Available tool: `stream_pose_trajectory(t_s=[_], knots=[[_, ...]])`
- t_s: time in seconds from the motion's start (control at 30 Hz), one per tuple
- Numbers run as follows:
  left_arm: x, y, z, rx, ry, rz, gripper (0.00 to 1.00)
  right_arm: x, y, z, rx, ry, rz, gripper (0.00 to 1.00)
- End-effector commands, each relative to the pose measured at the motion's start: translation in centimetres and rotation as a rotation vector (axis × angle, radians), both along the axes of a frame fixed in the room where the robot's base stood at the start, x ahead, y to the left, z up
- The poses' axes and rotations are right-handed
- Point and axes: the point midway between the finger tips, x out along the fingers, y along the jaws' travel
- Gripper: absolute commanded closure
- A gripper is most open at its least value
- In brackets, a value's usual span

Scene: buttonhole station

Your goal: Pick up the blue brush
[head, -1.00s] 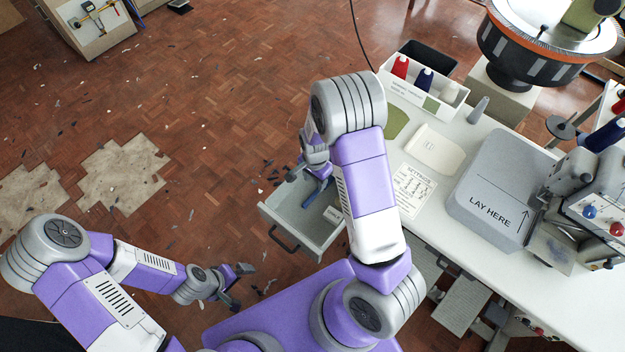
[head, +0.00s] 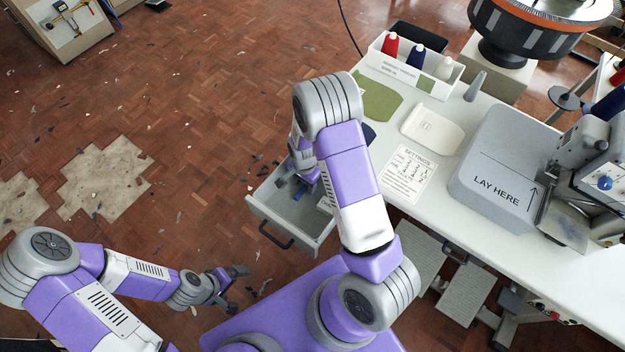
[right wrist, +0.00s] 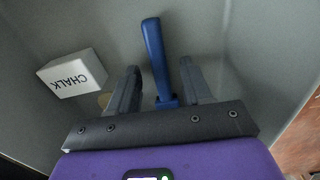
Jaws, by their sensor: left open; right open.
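The blue brush (right wrist: 155,55) lies in the open grey drawer, its long handle pointing away in the right wrist view. In the head view a bit of the brush (head: 300,193) shows under my right gripper (head: 293,184). My right gripper (right wrist: 160,72) is open, low in the drawer, with one finger on each side of the brush. The brush's near end is partly hidden by the gripper body. Whether a finger touches it I cannot tell. My left gripper (head: 235,288) is open and empty, over the floor left of the drawer.
The drawer (head: 262,208) has upright walls close around my right gripper. A white chalk box (right wrist: 72,74) lies left of the brush. The white worktable (head: 440,195) carries a settings sheet, a green cloth, a spool bin and the grey lay-here block.

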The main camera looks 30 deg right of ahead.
Motion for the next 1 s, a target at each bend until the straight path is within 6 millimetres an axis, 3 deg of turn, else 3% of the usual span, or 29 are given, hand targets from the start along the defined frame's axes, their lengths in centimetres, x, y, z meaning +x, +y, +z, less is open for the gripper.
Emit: stream_pose_trajectory(t_s=[0.07,0.67,0.9,1.0], knots=[[0.00,0.00,-0.35,0.000,0.000,0.000,0.00,-0.01,-0.01,-0.74,0.000,0.000,0.000,0.51],[-0.01,0.00,-0.43,0.000,0.000,0.000,0.00,0.02,0.00,-0.95,0.000,-0.001,0.000,0.53],[-0.01,0.00,-0.40,0.000,0.000,0.000,0.00,0.02,0.01,-0.91,0.000,-0.001,0.000,0.89],[-0.01,0.00,-0.40,0.000,0.000,0.000,0.00,0.02,0.01,-0.91,0.000,-0.001,0.000,1.00]])
